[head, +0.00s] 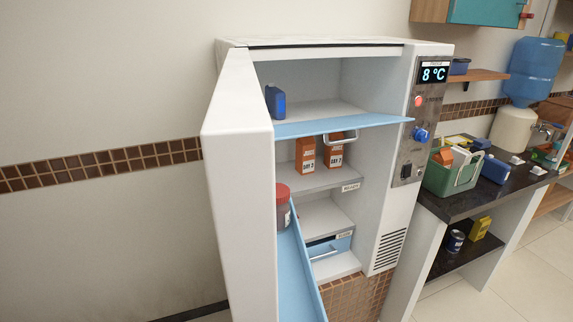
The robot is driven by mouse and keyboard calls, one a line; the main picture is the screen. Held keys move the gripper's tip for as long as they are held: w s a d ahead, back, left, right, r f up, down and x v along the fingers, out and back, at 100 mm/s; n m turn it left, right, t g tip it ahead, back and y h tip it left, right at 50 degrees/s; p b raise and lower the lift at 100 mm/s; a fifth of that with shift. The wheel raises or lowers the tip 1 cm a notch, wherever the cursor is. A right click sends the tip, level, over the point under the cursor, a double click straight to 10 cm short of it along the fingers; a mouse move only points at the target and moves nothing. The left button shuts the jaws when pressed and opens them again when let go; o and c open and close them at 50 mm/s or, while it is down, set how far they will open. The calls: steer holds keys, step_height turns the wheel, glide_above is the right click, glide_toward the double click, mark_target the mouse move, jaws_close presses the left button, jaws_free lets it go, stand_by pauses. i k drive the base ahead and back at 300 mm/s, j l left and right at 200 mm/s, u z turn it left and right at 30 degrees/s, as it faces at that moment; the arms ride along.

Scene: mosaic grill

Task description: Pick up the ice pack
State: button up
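A small dark blue upright block (275,102), which looks like the ice pack, stands on the top shelf of the open fridge (232,110). It is at the left side of that compartment, near the inner wall. No label on it can be read. A light blue flap (345,125) with a metal handle juts out level in front of and below this shelf. My gripper is not in view.
Two orange cartons (305,153) stand on the middle shelf. The open door at left holds a red-lidded jar (283,206) on its light blue rack (296,275). A dark counter (455,205) at right carries a green crate (446,178) and a blue box (496,168).

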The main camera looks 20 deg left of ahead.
mark_target(493, 170)
steer(key=i+u, duration=0.15)
steer(key=u, duration=0.25)
steer(key=i+l+u, duration=0.1)
steer(key=u, duration=0.3)
steer(key=z, duration=1.4)
